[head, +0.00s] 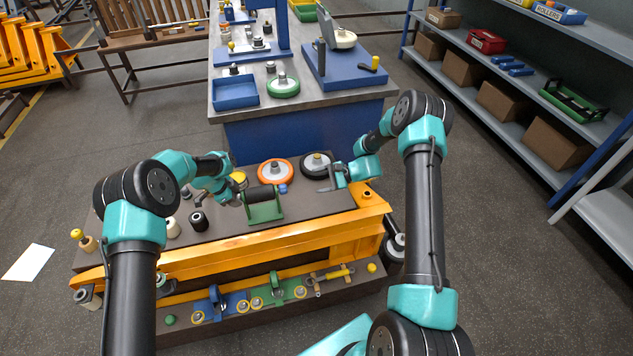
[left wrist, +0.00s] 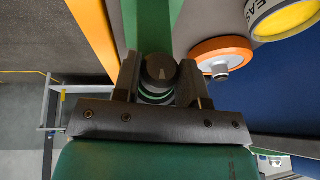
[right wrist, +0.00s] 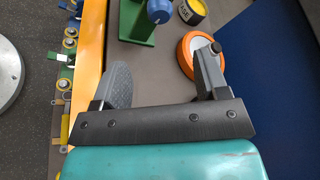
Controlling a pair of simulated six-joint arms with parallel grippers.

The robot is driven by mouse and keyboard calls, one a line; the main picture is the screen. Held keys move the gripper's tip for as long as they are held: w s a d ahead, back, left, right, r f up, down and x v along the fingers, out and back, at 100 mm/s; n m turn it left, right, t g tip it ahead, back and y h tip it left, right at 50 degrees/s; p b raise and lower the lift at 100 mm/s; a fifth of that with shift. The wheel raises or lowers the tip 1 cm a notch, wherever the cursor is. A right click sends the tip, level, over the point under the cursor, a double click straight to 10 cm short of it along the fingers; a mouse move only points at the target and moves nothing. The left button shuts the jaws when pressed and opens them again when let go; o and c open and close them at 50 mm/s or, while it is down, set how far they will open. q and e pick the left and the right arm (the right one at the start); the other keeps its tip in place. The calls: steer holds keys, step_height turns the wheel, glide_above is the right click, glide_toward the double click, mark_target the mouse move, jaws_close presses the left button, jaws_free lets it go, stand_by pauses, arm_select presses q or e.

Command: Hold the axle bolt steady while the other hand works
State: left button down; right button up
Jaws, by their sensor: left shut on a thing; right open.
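The green fork bracket (head: 265,211) stands on the brown top of the orange-framed cart, with a black roller (head: 261,193) in it. A blue nut-like piece (head: 283,188) is at its right side; it also shows in the right wrist view (right wrist: 159,11). My left gripper (head: 239,198) is at the bracket's left side. In the left wrist view its fingers are shut on the dark round end of what looks like the axle bolt (left wrist: 160,69). The bolt's shaft is hidden. My right gripper (head: 331,183) is open and empty, to the right of the bracket.
An orange wheel (head: 275,171) and a black wheel (head: 316,164) lie behind the bracket. A yellow-topped tin (right wrist: 193,11) stands near the orange wheel. A black cylinder (head: 198,221) stands at left. The blue workbench (head: 300,130) borders the back. The orange beam (head: 230,246) runs along the front.

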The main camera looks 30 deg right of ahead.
arm_select(q)
steer(key=shift+s+f, duration=0.2)
steer(key=shift+s, duration=0.05)
arm_select(e)
steer(key=v, duration=1)
steer(key=shift+d, duration=0.2)
steer(key=shift+s, duration=0.1)
arm_select(q)
steer(key=c, duration=1.1)
jaws_free()
steer(key=o, duration=0.5)
steer(key=shift+w+r, duration=0.15)
steer(key=shift+r, duration=0.15)
steer(key=v, duration=1.7)
steer(key=shift+a, duration=0.2)
